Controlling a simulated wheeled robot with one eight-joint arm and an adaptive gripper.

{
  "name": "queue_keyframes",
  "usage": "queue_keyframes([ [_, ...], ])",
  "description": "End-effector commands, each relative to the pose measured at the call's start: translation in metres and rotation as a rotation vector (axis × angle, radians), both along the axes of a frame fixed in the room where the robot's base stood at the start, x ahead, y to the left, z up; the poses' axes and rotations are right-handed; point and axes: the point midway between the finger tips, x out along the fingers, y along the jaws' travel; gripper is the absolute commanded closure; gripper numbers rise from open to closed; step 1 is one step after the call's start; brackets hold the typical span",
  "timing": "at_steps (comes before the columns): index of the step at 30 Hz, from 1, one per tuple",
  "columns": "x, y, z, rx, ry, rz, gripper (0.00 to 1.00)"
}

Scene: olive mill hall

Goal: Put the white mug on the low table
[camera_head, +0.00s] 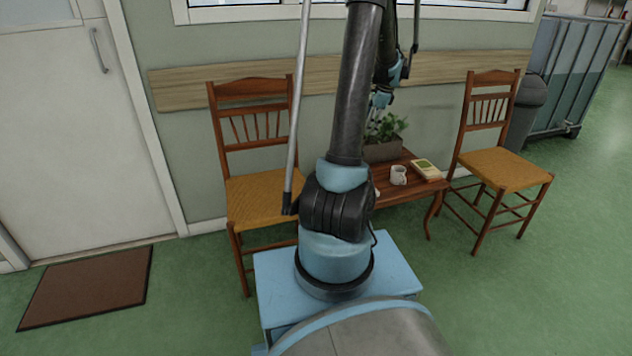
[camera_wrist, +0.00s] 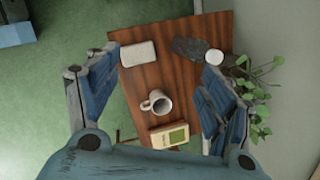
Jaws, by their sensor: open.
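The white mug (camera_head: 398,175) stands upright on the low wooden table (camera_head: 408,196), beside a book. In the wrist view the mug (camera_wrist: 160,105) is seen from above, its handle toward the left, on the brown table top (camera_wrist: 150,78). My gripper (camera_wrist: 160,59) is open and empty above the table, with one blue finger on each side of the picture and the mug between them, apart from both. In the head view my gripper (camera_head: 381,98) hangs above the table's far side; my arm hides the table's left part.
A book (camera_head: 426,170), a planter with a green plant (camera_head: 383,150), a pale flat object (camera_wrist: 138,54) and a white round-topped object (camera_wrist: 215,58) are on the table. Chairs stand left (camera_head: 262,195) and right (camera_head: 503,168). The wall is close behind.

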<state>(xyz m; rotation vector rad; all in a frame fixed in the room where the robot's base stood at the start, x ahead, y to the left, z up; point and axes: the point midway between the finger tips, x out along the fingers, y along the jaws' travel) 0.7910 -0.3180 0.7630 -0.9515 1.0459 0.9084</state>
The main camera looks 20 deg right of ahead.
Motion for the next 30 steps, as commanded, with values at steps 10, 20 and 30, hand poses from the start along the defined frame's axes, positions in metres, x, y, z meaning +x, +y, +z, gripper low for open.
queue_keyframes([
  [10, -0.053, 0.108, 0.053, -0.112, -0.019, 0.367, 0.26],
  [20, -0.121, 0.191, 0.077, -0.214, -0.038, 0.719, 0.26],
  [30, -0.203, 0.256, 0.076, -0.315, -0.058, 1.082, 0.26],
])
